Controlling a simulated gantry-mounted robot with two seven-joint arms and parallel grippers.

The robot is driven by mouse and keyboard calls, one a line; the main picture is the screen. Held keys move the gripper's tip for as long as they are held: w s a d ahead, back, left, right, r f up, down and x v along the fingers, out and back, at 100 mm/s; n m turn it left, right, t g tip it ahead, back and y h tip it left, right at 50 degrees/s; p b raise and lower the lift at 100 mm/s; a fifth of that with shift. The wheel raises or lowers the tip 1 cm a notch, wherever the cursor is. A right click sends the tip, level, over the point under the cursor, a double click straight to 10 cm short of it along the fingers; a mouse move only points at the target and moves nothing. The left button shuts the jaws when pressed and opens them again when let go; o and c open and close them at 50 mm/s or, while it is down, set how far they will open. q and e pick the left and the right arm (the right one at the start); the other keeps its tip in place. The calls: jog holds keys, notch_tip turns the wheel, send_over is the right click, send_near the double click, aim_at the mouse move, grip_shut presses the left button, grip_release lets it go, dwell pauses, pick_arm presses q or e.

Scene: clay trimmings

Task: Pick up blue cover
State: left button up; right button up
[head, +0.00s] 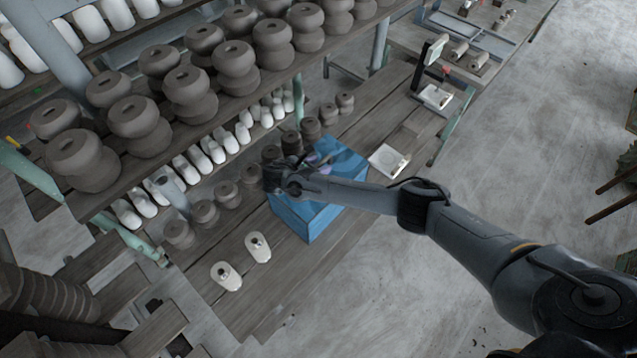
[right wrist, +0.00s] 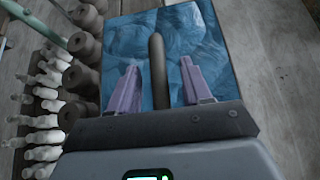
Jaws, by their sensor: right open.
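The blue cover (head: 342,157) lies on top of a blue box (head: 307,222) on the wooden bench; I cannot tell where cover and box divide. In the right wrist view the cover (right wrist: 215,40) shows a wrinkled, mottled blue surface. My right gripper (head: 314,167) is above the cover, its arm reaching in from the right. Its two purple fingers (right wrist: 160,80) are apart and point at the cover. A dark rounded bar (right wrist: 158,60) shows between them; I cannot tell whether it belongs to the cover or whether the fingers touch it. My left gripper is not in view.
Grey clay pots (head: 226,190) stand in a row left of the box. A shelf above holds dark stacked pots (head: 190,90). Two white bottle-like pieces (head: 226,276) lie on the front of the bench. A white scale-like device (head: 388,161) stands to the right.

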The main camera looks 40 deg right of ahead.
jog(key=shift+d+f, duration=0.2)
jog(key=shift+d, duration=0.05)
jog(key=shift+c, duration=0.2)
grip_shut()
